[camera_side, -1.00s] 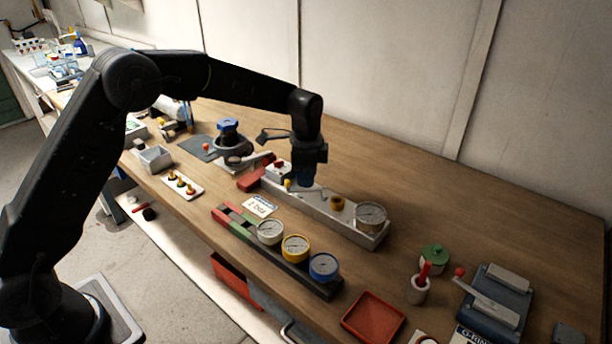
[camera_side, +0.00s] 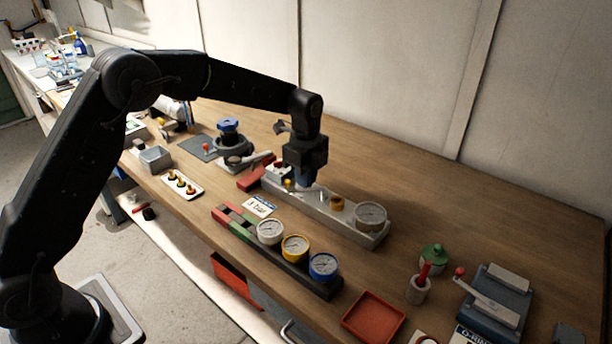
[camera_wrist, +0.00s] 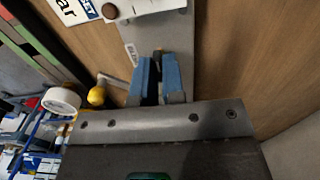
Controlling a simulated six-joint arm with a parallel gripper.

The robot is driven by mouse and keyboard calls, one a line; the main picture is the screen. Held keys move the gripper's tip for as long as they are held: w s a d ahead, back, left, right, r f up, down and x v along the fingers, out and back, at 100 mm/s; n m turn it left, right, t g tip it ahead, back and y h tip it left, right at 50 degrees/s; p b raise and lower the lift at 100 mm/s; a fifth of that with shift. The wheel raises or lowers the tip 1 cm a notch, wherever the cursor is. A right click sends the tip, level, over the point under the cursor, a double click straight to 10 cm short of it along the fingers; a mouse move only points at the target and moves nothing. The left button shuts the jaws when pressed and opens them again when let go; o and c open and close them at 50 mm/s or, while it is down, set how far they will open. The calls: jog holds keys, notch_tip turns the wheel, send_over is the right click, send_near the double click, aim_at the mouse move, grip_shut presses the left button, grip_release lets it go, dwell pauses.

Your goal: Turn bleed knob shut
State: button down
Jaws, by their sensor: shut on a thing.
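A dark rail with white, yellow (camera_side: 295,247) and blue (camera_side: 323,266) gauges lies in front of the block. A red tray (camera_side: 373,317) and a blue-grey lever device (camera_side: 493,303) stand at the front right. A blue-topped device (camera_side: 229,134) stands behind left. The back right bench is clear.

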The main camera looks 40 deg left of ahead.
jog(key=shift+r, duration=0.1)
dwell(0.3)
jog(key=c, duration=1.5)
grip_release()
notch_tip(320, 180, up, 14)
